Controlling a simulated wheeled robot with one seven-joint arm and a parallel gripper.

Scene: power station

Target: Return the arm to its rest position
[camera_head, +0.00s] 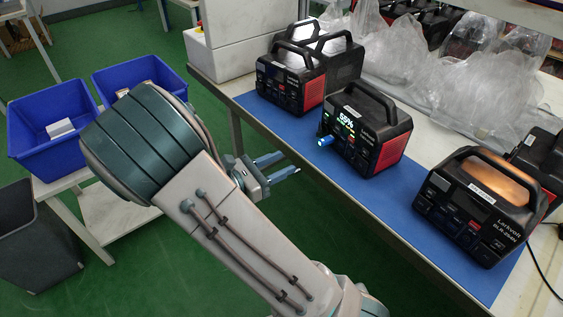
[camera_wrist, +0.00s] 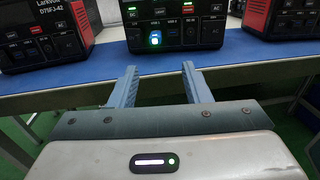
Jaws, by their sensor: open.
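My gripper (camera_head: 284,168) is open and empty, held out over the floor in front of the bench edge, with my arm folded across the middle of the head view. In the wrist view my gripper's two blue-grey fingers (camera_wrist: 158,86) stand apart with nothing between them. The fingers are apart from the station and plug.
The bench with a blue mat (camera_head: 393,222) also holds a left power station (camera_head: 291,79) and a right one (camera_head: 479,207). Clear plastic bags (camera_head: 470,95) lie behind. Blue bins (camera_head: 50,125) stand on a low table at left. Green floor (camera_head: 160,262) is open between.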

